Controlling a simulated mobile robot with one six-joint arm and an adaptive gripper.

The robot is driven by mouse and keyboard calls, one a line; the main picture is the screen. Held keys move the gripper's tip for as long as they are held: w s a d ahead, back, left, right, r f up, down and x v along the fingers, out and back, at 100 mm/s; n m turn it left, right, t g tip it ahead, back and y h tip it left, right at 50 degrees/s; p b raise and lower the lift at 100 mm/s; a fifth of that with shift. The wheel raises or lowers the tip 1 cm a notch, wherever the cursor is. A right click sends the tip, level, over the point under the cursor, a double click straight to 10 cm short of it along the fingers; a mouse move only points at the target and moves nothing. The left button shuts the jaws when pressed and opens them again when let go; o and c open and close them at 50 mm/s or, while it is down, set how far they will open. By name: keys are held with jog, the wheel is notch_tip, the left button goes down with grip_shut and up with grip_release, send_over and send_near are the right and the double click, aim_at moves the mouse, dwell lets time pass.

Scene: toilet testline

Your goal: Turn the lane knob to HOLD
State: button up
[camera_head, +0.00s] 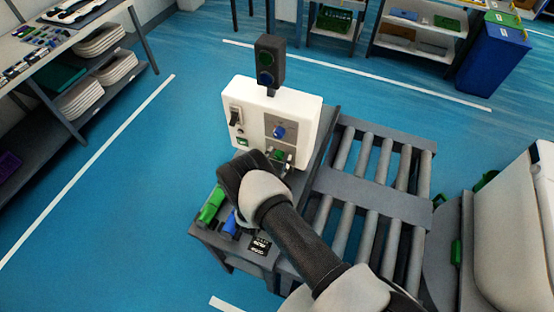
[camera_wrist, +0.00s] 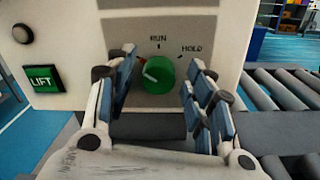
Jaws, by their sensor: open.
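The lane knob (camera_wrist: 160,74) is a round green knob on the white control panel (camera_wrist: 205,20). In the wrist view RUN is printed above it and HOLD to its upper right. A pale mark on the knob's face lies left of its middle. My gripper (camera_wrist: 163,62) is open, with one blue-padded finger on each side of the knob. Gaps show between the pads and the knob. In the head view the green knob (camera_head: 277,153) sits low on the control box, partly behind my gripper (camera_head: 286,163).
A blue knob (camera_head: 279,132) sits above the green one, with a black switch (camera_head: 235,115) to the left. A green LIFT label (camera_wrist: 42,79) is on the panel. A signal light (camera_head: 268,62) tops the box. A roller conveyor (camera_head: 365,195) stands to the right.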

jog(key=shift+c, duration=0.5)
jog(key=c, duration=1)
